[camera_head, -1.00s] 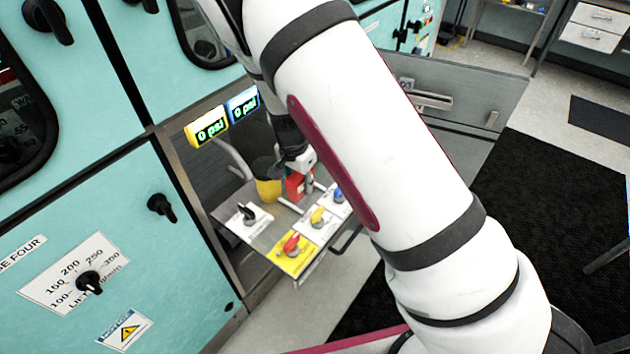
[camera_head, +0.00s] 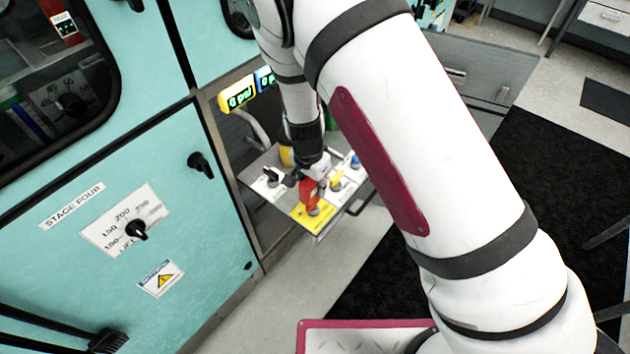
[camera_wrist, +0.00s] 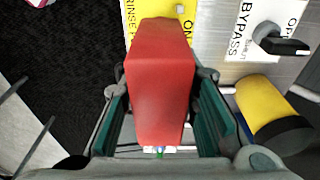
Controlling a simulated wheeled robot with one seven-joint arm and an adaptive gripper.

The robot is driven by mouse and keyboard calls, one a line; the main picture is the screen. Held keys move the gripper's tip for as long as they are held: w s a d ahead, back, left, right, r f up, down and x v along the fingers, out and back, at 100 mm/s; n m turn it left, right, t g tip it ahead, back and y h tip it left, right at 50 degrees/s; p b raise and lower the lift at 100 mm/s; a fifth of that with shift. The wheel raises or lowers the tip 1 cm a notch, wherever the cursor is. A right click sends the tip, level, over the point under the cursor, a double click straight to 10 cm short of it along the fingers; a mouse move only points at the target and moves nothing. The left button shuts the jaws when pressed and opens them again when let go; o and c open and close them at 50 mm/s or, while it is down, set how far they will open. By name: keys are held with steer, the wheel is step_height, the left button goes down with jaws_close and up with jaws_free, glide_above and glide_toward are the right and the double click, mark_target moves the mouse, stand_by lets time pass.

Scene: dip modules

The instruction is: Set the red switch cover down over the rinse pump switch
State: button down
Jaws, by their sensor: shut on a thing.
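The red switch cover (camera_wrist: 160,85) is a tall box between the two green-padded fingers of my gripper (camera_wrist: 160,118) in the wrist view. My gripper (camera_head: 311,176) is shut on it. In the head view the cover (camera_head: 309,190) is at the yellow rinse pump plate (camera_head: 325,212). The plate (camera_wrist: 187,12) also shows at the top of the wrist view, with "RINSE" and "ON" partly readable around the cover. The cover hides most of the rinse pump switch. I cannot tell whether the cover touches the plate.
A white bypass plate with a black-handled switch (camera_wrist: 278,42) lies right of the cover in the wrist view. A yellow and black cylinder (camera_wrist: 268,108) stands near the right finger. In the head view a yellow knob (camera_head: 336,182) and a blue knob (camera_head: 355,161) sit close by.

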mark_target(310, 181)
steer(key=shift+f+b, duration=1.65)
steer(key=shift+f, duration=2.4)
steer(key=shift+s+d+f, duration=0.1)
steer(key=shift+s+f, duration=0.15)
steer(key=shift+f, duration=0.25)
steer(key=c, duration=1.2)
jaws_free()
steer(key=shift+f, duration=0.1)
steer(key=shift+w, duration=0.1)
steer(key=shift+w+r, duration=0.1)
steer(key=shift+r, duration=0.1)
steer(key=shift+r, duration=0.35)
steer(key=r, duration=0.7)
steer(key=s+a+r, duration=0.1)
steer(key=r, duration=0.3)
steer(key=shift+r, duration=0.1)
